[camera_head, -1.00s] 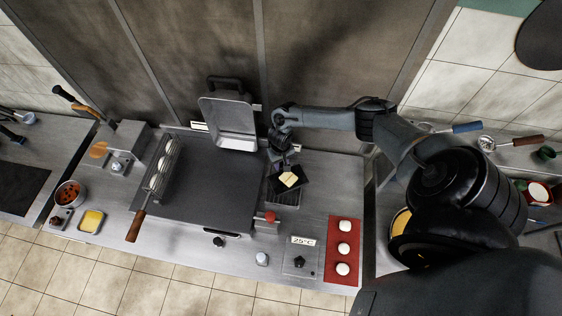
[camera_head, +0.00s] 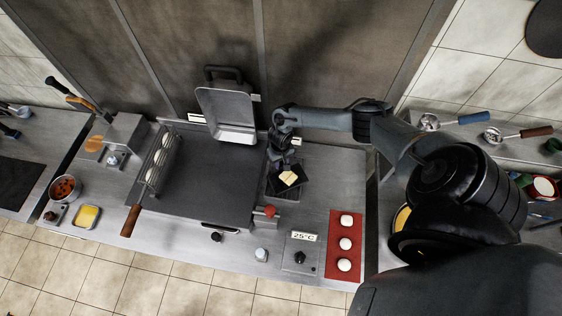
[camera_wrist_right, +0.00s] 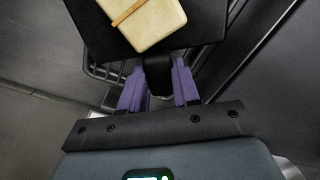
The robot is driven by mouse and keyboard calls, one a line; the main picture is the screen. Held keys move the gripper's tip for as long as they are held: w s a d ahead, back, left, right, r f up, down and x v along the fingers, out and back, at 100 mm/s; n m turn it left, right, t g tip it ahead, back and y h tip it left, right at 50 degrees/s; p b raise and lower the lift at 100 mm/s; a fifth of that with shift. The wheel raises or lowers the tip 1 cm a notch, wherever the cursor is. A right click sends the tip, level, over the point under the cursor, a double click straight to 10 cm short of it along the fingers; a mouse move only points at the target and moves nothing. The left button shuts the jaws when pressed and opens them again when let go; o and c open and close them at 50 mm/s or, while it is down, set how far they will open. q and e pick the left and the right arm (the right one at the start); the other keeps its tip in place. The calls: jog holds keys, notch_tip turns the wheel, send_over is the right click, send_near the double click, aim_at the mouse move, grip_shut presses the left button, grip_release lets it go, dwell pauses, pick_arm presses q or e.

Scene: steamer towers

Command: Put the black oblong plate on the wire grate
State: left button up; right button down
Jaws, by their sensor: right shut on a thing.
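The black oblong plate (camera_head: 278,184) carries a cream-coloured block with a brown strip (camera_wrist_right: 146,18). My right gripper (camera_wrist_right: 160,75) is shut on a dark tab at the plate's near edge, which sits between its purple fingers. In the head view the right gripper (camera_head: 284,163) is at the plate's back edge and partly hidden by my wrist. The wire grate (camera_wrist_right: 104,73) lies under the plate, and its bars show past the plate's edges. I cannot tell whether the plate touches the grate. My left gripper is not in view.
A large griddle (camera_head: 205,185) with an upright lid (camera_head: 227,115) is left of the grate. A red knob (camera_head: 270,211) is in front of it. A red mat (camera_head: 338,271) with white buns is at the front right. A basket of white buns (camera_head: 158,160) lies on the griddle's left.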

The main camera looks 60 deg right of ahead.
jog(key=shift+f+b, duration=0.35)
jog(key=shift+f, duration=0.1)
dwell(0.4)
jog(key=c, duration=0.7)
grip_release()
jog(key=shift+c, duration=0.2)
jog(key=shift+r, duration=0.1)
notch_tip(320, 180, up, 11)
jog(key=p, duration=0.1)
jog(key=shift+f, duration=0.2)
jog(key=shift+w, duration=0.1)
